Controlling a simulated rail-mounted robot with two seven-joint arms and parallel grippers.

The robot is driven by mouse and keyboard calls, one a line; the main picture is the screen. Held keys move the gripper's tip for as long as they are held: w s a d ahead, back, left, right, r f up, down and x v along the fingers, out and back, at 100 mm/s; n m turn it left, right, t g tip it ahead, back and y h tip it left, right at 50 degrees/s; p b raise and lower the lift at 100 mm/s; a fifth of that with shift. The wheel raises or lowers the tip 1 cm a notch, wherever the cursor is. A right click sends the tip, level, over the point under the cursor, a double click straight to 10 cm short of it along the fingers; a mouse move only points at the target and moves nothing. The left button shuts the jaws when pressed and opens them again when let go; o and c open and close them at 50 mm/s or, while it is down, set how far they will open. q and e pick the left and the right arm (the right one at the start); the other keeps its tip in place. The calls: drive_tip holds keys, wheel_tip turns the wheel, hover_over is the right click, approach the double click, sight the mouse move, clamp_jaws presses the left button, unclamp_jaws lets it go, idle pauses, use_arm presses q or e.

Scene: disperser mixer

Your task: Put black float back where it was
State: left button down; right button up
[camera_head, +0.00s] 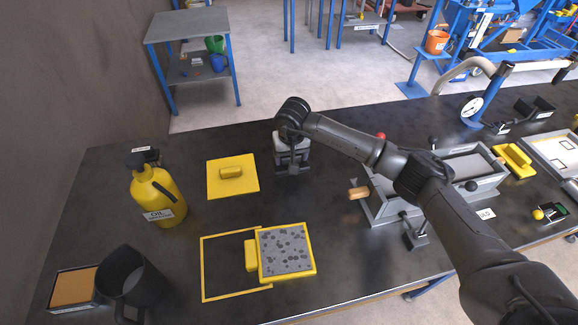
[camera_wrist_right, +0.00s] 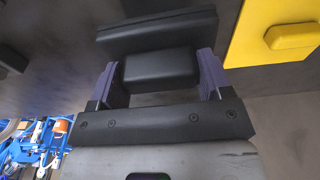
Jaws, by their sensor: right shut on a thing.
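The black float (camera_wrist_right: 158,29) is in the right wrist view, a dark plate with a block-like black handle. My right gripper (camera_head: 292,170) has its two purple fingers closed on the handle's sides. In the head view the gripper is over the dark table, right of the yellow float, and the black float is hard to make out beneath it. I cannot tell whether the float touches the table. A yellow outline (camera_head: 203,270) is on the table's front part. A speckled grey slab with yellow edges (camera_head: 285,250) covers its right side. My left gripper is not in view.
A yellow float (camera_head: 232,187) lies flat left of my right gripper. A yellow oil can (camera_head: 155,195), a dark jug (camera_head: 135,285) and a brown-topped box (camera_head: 72,290) stand at the left. A grey trough (camera_head: 400,205) is at the right, under my arm.

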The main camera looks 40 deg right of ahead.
drive_tip(key=shift+w+a+f, duration=0.1)
drive_tip(key=shift+w+f, duration=0.1)
drive_tip(key=shift+w, duration=0.05)
drive_tip(key=shift+f+b, duration=0.55)
drive_tip(key=shift+f, duration=1.4)
drive_tip(key=shift+f, duration=0.1)
drive_tip(key=o, duration=1.2)
drive_tip(key=shift+c, duration=0.2)
